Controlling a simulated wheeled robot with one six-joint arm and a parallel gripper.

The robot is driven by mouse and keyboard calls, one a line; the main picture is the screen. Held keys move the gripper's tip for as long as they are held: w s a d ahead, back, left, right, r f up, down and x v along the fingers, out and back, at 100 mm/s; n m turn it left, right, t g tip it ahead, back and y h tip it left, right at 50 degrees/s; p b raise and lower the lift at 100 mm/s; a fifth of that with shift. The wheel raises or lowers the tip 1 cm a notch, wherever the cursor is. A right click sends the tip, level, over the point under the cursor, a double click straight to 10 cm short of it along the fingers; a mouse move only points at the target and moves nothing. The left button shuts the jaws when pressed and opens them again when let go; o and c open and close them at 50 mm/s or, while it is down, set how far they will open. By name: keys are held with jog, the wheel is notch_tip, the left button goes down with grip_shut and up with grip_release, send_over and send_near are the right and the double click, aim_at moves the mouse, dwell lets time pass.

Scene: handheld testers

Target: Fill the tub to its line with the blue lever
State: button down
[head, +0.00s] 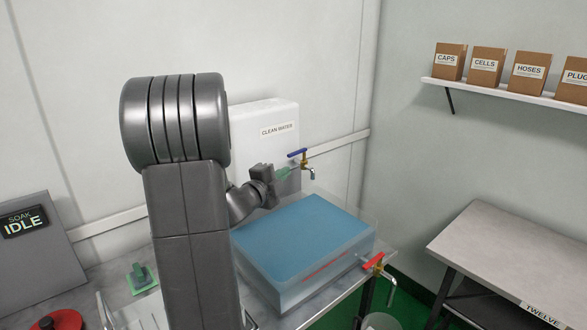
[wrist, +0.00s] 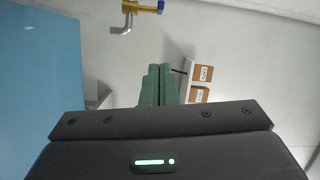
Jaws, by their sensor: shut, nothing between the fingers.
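The clear tub (head: 366,249) stands on the bench and holds a broad sheet of blue water (head: 305,234). A red line (head: 325,265) runs along its front wall, close to the water's front edge; I cannot tell exactly how the two levels compare. The blue lever (head: 297,153) sits on top of the brass tap above the tub; its end shows at the top of the wrist view (wrist: 160,6). No stream shows below the spout (head: 312,174). My gripper (head: 283,173) is shut and empty, just left of and below the lever. Its green fingers (wrist: 160,84) are together in the wrist view.
A white clean water tank (head: 265,130) stands behind the tap. A tap with a red lever (head: 373,261) sticks out low at the tub's right, above a bucket (head: 382,321). A green pad with a handle (head: 141,278) lies at left. A side table (head: 500,250) is at right.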

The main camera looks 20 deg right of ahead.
aim_at(290, 157)
jog(key=w+d+m+p, duration=0.1)
jog(key=w+d, duration=0.5)
jog(key=w, duration=0.2)
jog(key=shift+w+d+f+m+t, duration=0.15)
jog(key=shift+w+d+m+t, duration=0.15)
jog(key=shift+w+m, duration=0.1)
dwell(0.4)
jog(key=shift+w+a, duration=0.45)
jog(key=shift+w, duration=0.15)
jog(key=shift+r, duration=0.2)
jog(key=shift+f, duration=0.1)
